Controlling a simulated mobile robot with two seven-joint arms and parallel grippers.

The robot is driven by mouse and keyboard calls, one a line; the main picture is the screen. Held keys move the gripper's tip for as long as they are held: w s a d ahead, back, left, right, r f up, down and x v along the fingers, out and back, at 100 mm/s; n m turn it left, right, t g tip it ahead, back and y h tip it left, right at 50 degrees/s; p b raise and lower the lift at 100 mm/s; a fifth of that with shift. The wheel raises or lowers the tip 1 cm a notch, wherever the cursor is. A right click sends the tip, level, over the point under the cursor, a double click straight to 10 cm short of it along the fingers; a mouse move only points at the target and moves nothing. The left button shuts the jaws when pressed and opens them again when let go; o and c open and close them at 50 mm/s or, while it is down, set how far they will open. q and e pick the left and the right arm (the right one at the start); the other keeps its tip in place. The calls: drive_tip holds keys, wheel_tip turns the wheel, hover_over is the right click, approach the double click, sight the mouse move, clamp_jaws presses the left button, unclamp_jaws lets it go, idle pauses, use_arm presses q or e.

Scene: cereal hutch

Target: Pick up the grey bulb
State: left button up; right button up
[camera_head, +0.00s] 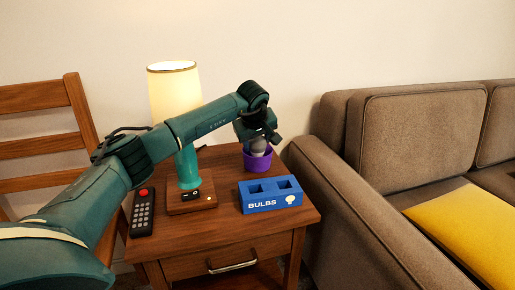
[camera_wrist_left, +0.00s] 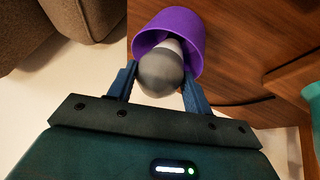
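The grey bulb (camera_head: 258,146) stands in a purple cup (camera_head: 256,163) on the wooden side table. In the left wrist view its round grey head (camera_wrist_left: 160,73) faces me, with a pale neck going down into the purple cup (camera_wrist_left: 188,24). My left gripper (camera_head: 262,136) is above the cup at the bulb. In the left wrist view its two fingers (camera_wrist_left: 160,75) stand apart on either side of the bulb head, with narrow gaps; I see no clear grip. My right gripper is in neither view.
A blue "BULBS" holder (camera_head: 262,203) with two square holes sits in front of the cup. A lit lamp (camera_head: 173,95) and a remote (camera_head: 142,213) are to the left. A sofa (camera_head: 350,225) borders the table on the right, a wooden chair (camera_head: 40,140) on the left.

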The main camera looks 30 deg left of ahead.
use_arm(q)
drive_tip(key=shift+c, duration=0.7)
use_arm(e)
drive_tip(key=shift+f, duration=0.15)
use_arm(q)
drive_tip(key=shift+r, duration=0.1)
drive_tip(key=shift+r, duration=0.4)
wheel_tip(320, 180, up, 8)
drive_tip(key=p, duration=0.3)
drive_tip(key=shift+f+p, duration=0.1)
drive_tip(key=shift+p, duration=0.25)
drive_tip(key=shift+r, duration=0.65)
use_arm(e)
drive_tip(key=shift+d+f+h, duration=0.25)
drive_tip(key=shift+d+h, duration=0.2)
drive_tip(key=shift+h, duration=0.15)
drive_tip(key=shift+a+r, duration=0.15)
